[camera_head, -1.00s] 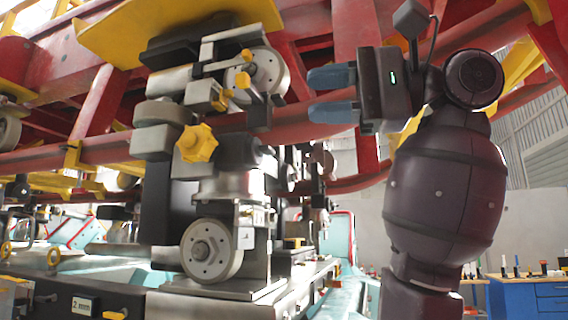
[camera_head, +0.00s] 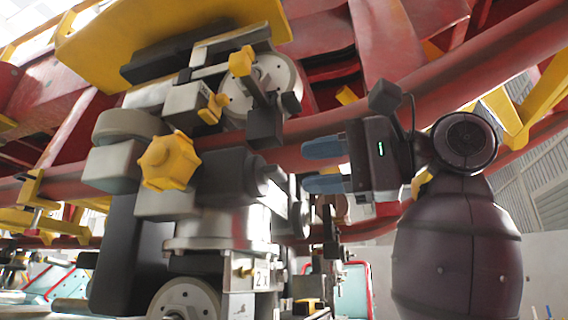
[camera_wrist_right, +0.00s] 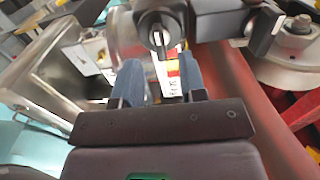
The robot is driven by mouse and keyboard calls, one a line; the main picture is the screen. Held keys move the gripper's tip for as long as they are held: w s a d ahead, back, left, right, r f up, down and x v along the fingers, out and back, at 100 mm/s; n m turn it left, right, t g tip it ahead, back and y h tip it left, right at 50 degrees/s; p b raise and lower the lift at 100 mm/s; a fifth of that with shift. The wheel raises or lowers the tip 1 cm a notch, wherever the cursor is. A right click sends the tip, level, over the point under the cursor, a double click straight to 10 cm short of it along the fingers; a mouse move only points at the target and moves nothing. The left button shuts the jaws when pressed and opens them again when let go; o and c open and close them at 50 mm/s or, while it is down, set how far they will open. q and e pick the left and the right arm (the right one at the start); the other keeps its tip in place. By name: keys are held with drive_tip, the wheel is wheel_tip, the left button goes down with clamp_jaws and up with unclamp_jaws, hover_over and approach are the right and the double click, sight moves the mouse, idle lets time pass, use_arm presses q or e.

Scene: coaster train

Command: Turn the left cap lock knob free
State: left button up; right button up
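A black round knob (camera_wrist_right: 158,32) with a pale bar across its face shows at the top of the right wrist view, on the wheel assembly. It looks like a lock knob, but I cannot tell for sure that it is the left cap one. My right gripper (camera_head: 308,167) points left, just right of the assembly's dark cylinder (camera_head: 262,178). Its blue fingers are apart and empty. In the right wrist view the gripper (camera_wrist_right: 160,80) has the knob ahead of the gap between its fingers, seemingly without contact. My left gripper is out of view.
A yellow star-shaped knob (camera_head: 170,160) sits on the front of the assembly. A yellow-ended lever (camera_head: 242,62) stands above it by a grey wheel (camera_head: 275,85). A red rail (camera_head: 400,120) passes behind my right gripper. A red-yellow tag (camera_wrist_right: 172,75) shows beyond the fingers.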

sight(283, 173)
drive_tip(key=shift+p+x, duration=0.5)
drive_tip(key=shift+x, duration=2.1)
drive_tip(key=shift+w+f, duration=0.1)
drive_tip(key=shift+w, duration=0.05)
drive_tip(key=c, duration=0.6)
drive_tip(key=shift+c, duration=0.2)
